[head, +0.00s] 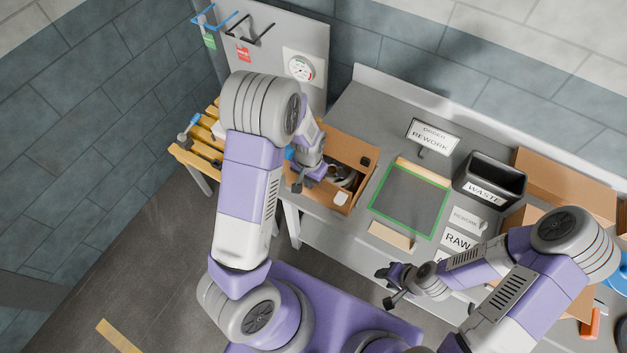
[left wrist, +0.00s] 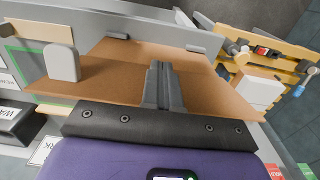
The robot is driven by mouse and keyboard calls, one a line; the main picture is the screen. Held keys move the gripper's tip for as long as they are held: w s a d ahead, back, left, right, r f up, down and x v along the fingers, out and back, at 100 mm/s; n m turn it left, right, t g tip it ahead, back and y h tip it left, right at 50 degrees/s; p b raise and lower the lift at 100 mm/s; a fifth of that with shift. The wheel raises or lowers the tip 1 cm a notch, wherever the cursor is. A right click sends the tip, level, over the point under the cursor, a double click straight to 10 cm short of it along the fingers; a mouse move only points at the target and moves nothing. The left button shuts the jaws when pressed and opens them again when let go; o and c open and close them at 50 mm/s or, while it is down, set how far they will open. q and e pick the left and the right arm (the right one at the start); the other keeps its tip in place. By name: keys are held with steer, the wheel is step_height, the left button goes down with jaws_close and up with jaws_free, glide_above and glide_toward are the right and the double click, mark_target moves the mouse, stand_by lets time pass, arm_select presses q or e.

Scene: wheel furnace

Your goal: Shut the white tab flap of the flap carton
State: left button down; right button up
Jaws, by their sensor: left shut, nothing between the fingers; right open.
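The brown flap carton (head: 352,149) stands on the table with its top at least partly open; a grey and dark round part (head: 342,177) shows inside. A white tab (head: 341,198) is at its near right edge. In the left wrist view the white tab (left wrist: 62,64) rises from the left part of a brown cardboard panel (left wrist: 95,88). My left gripper (head: 298,186) is at the carton's left side, shut and empty. Its fingertips (left wrist: 162,68) lie over cardboard, apart from the tab; I cannot tell whether they touch. My right gripper (head: 386,288) is open and empty, near the table's front edge.
A green-outlined area (head: 410,198) lies right of the carton, with a tan strip (head: 391,236) in front. The rework sign (head: 433,137) and black waste bin (head: 490,180) stand farther right. A yellow rack (head: 200,148) is at left. My left arm hides part of the carton.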

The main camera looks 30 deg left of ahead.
arm_select(q)
steer(key=shift+w+r, duration=0.3)
steer(key=shift+w, duration=0.55)
steer(key=shift+w+d+r, duration=0.15)
steer(key=shift+w, duration=0.7)
steer(key=shift+w, duration=0.85)
steer(key=shift+w+d+b, duration=0.15)
steer(key=shift+w+b, duration=0.15)
steer(key=shift+w, duration=0.55)
steer(key=shift+f, duration=0.2)
